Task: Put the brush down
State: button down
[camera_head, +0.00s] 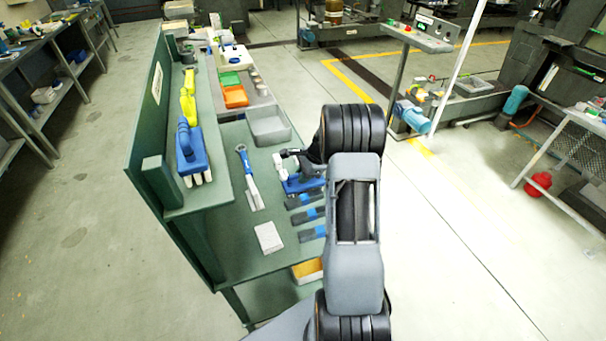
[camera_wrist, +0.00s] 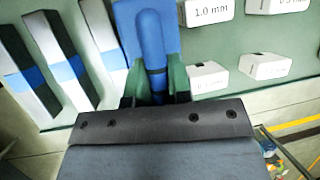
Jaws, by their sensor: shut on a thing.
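My gripper (camera_wrist: 154,88) is shut on the handle of the blue brush (camera_wrist: 150,28) in the wrist view. Its green fingers stand on both sides of the handle. In the head view my gripper (camera_head: 286,164) is low over the right part of the green bench (camera_head: 232,216). The held brush (camera_head: 300,185) shows there as a blue patch, partly hidden by my arm. I cannot tell whether it touches the bench top. Its bristles are hidden.
Several blue-banded bars (camera_head: 310,215) lie beside the brush, close to it. White blocks labelled in mm (camera_wrist: 210,12) stand on its other side.

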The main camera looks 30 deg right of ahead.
jog(key=shift+f, duration=0.15)
jog(key=c, duration=1.1)
grip_release()
jog(key=shift+o, duration=0.2)
